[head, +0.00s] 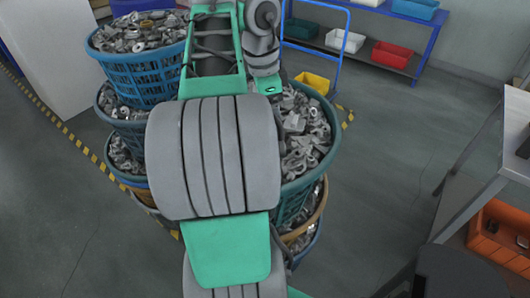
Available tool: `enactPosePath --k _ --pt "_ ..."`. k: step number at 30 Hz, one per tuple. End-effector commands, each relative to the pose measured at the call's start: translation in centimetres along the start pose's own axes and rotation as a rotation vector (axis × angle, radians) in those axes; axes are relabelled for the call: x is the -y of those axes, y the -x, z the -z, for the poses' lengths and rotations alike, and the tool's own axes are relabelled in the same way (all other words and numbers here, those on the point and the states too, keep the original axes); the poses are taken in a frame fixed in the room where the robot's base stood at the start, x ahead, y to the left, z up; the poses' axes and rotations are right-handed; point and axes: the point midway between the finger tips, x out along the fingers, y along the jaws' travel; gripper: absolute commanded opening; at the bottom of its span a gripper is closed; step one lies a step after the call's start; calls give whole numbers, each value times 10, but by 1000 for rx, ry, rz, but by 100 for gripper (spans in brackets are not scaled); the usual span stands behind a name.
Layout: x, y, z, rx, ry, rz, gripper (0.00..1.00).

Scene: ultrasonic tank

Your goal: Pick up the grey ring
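I cannot make out the grey ring as a separate thing. Many small grey metal parts (140,32) fill a blue basket (155,78) at the upper left, and more grey parts (305,128) fill a green basket (292,202) right of the middle. Any ring among them is too small to tell apart. My own arm, with grey ribbed sections and green panels, crosses the middle of the view and hides much of the baskets. My gripper does not show.
More filled baskets are stacked below these two. A yellow bin (312,82) sits behind the green basket, by a blue tubular frame (346,42). A shelf at the back holds a red bin (391,55). An orange bin (503,240) is at the right. Grey floor (395,140) is open between.

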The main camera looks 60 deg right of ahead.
Motion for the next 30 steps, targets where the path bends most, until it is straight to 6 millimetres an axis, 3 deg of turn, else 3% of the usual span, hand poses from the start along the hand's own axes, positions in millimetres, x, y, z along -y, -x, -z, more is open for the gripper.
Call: enactPosePath --k 16,25,30 --pt "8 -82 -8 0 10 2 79" --pt "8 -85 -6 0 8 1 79" --pt "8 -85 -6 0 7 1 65"
